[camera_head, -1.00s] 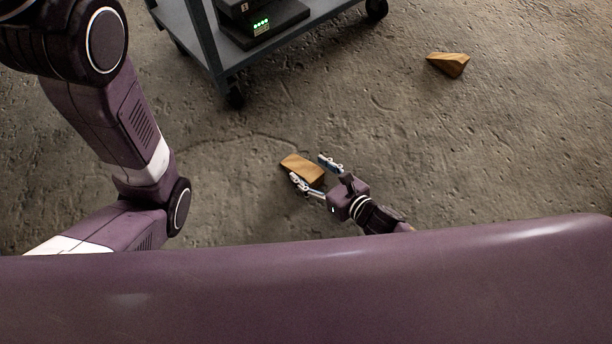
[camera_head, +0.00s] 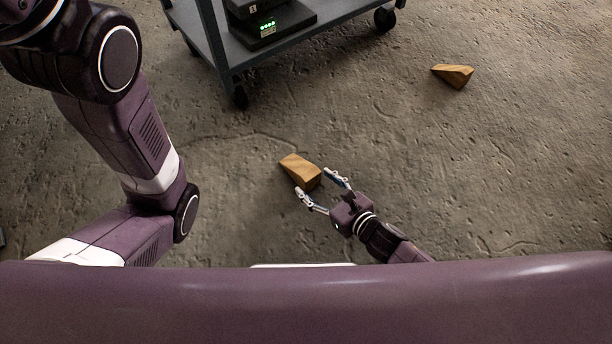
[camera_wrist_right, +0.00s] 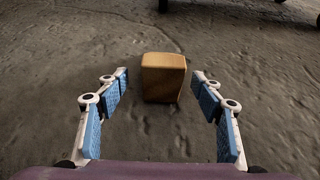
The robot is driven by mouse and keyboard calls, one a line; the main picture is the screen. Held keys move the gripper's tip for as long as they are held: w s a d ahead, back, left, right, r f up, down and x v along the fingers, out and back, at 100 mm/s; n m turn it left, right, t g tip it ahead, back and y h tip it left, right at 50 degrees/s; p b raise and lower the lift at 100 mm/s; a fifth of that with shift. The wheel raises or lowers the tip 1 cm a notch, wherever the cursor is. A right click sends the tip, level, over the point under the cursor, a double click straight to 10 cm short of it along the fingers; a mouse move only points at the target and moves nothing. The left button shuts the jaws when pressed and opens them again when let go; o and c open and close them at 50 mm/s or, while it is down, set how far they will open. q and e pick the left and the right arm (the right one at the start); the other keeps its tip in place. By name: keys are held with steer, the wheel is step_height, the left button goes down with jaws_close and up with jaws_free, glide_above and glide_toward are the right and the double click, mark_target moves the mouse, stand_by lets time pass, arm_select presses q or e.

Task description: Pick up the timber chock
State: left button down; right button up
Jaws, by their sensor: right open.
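A timber chock (camera_head: 300,171), a light brown wooden wedge, lies on the concrete floor in the middle of the head view. My right gripper (camera_head: 318,189) is open, with its fingertips at the near end of this chock. In the right wrist view the chock (camera_wrist_right: 163,78) sits centred ahead, and the open gripper (camera_wrist_right: 160,82) has a fingertip on each side with clear gaps. A second wooden chock (camera_head: 453,75) lies on the floor at the upper right, away from the gripper. My left arm shows at the left, but its gripper is not in view.
A grey wheeled cart (camera_head: 330,22) stands at the top, with a black device (camera_head: 270,24) with green lights on its lower shelf. A cart caster (camera_head: 240,97) is on the floor left of the near chock. The floor between the chocks is clear.

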mark_target(299, 166)
steer(key=shift+b+x, duration=0.5)
steer(key=shift+x, duration=0.5)
steer(key=w+f+b, duration=0.1)
steer(key=b, duration=0.1)
steer(key=w+a+f+b, duration=0.1)
steer(key=shift+w+a+f+b, duration=0.15)
steer(key=shift+w+a+b, duration=0.1)
steer(key=shift+w+b, duration=0.15)
steer(key=shift+w+a+f+b, duration=0.1)
steer(key=shift+w+a+b, duration=0.2)
steer(key=shift+w+b, duration=0.05)
steer(key=c, duration=1.4)
steer(key=shift+c, duration=0.2)
steer(key=shift+r, duration=0.2)
